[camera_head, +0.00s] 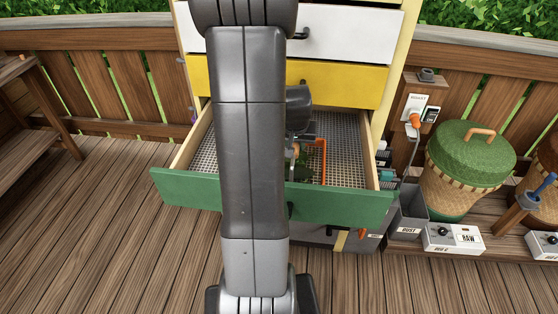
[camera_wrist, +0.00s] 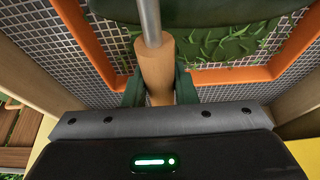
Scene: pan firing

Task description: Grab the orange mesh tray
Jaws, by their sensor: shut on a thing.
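The orange mesh tray (camera_head: 323,161) lies in the open drawer, partly hidden behind my arm. In the wrist view its orange rim (camera_wrist: 232,74) runs around a mesh floor with green leaves (camera_wrist: 225,48) on it. My gripper (camera_wrist: 158,88) is over the tray's near edge, with its dark green fingers shut on a wooden handle (camera_wrist: 155,65). A metal shaft runs from the handle toward a dark green part (camera_wrist: 205,10) at the top of the view, above the leaves. I cannot tell whether the handle is joined to the tray.
The green-fronted drawer (camera_head: 345,203) is pulled out, with mesh on its floor (camera_head: 348,135) and wooden side walls. A yellow drawer (camera_head: 345,84) is shut above it. A green-lidded basket (camera_head: 470,155) and labelled boxes (camera_head: 453,239) stand at right.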

